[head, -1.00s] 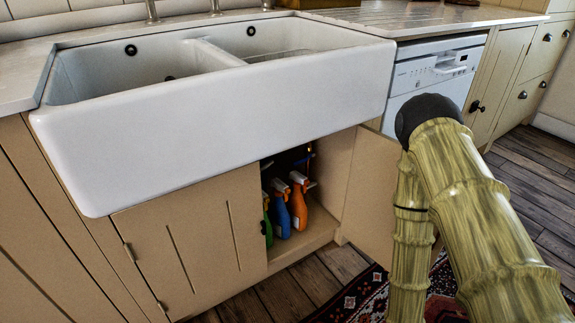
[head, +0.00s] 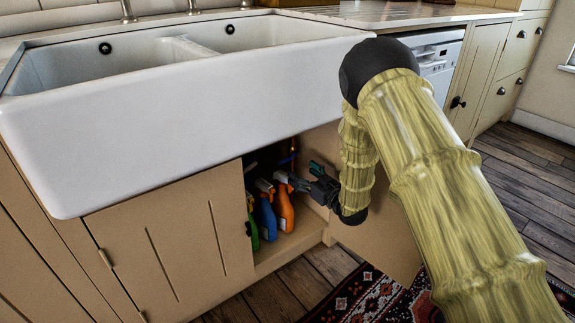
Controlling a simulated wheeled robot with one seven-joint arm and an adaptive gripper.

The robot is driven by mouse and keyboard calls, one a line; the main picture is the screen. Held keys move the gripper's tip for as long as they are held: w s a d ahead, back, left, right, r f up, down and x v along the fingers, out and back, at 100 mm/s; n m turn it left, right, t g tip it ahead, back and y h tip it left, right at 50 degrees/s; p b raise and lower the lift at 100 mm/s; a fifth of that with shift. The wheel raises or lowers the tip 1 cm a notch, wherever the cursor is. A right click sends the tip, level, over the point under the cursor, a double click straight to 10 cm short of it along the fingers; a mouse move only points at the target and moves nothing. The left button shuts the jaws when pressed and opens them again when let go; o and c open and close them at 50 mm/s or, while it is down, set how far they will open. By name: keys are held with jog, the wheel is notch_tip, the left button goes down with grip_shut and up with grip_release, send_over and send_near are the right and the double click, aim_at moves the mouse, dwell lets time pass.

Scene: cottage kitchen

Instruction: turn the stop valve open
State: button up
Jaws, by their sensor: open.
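My gripper (head: 303,176) is open at the mouth of the cupboard under the sink. Its fingers point left into the cupboard, just above and beside the orange spray bottle (head: 285,210). I see nothing between the fingers. A thin orange-brown upright pipe (head: 293,151) shows in the dark behind and above the gripper. The stop valve itself cannot be made out; the shadow, the sink front and the gripper may hide it.
A blue spray bottle (head: 266,216) and a green one (head: 252,226) stand left of the orange one. The left cupboard door (head: 180,240) is shut; the right door (head: 375,245) stands open below my arm. The white sink (head: 170,130) overhangs the opening.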

aim_at(284, 160)
jog(key=b+x, duration=0.3)
jog(key=x, duration=0.4)
jog(key=shift+w+a+f, duration=0.15)
jog(key=shift+w+a, duration=0.05)
jog(key=shift+w, duration=0.05)
jog(key=shift+b+x, duration=0.35)
jog(key=shift+x, duration=0.4)
jog(key=c, duration=1.3)
jog(key=shift+c, duration=0.2)
jog(key=shift+r, duration=0.3)
